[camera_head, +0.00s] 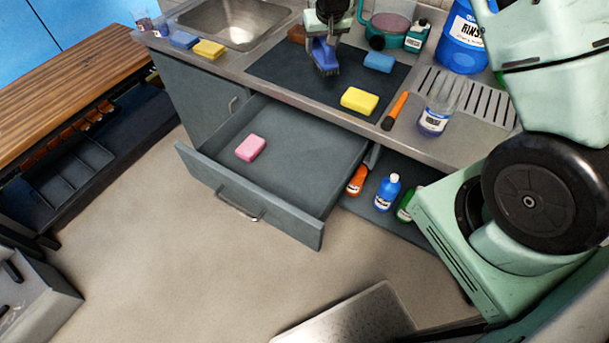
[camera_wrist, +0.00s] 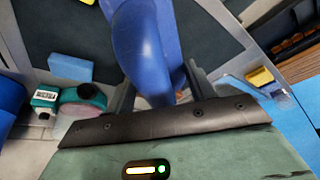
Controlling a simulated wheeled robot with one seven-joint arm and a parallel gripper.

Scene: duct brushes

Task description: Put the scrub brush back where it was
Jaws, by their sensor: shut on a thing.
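The scrub brush (camera_head: 325,54) is blue with dark bristles pointing down. My gripper (camera_head: 325,38) is shut on it and holds it over the dark mat (camera_head: 282,75) on the counter. In the wrist view the brush's blue body (camera_wrist: 143,50) fills the space between my gripper's fingers (camera_wrist: 155,90). I cannot tell whether the bristles touch the mat. The open drawer (camera_head: 290,172) below the counter holds a pink sponge (camera_head: 250,148), with bare floor around it.
On the counter are a yellow sponge (camera_head: 359,101), a blue sponge (camera_head: 379,62), an orange-handled tool (camera_head: 395,110), a clear bottle (camera_head: 436,108) and a blue rinse container (camera_head: 461,40). A sink (camera_head: 235,22) lies left. Bottles (camera_head: 387,192) stand under the counter, right of the drawer.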

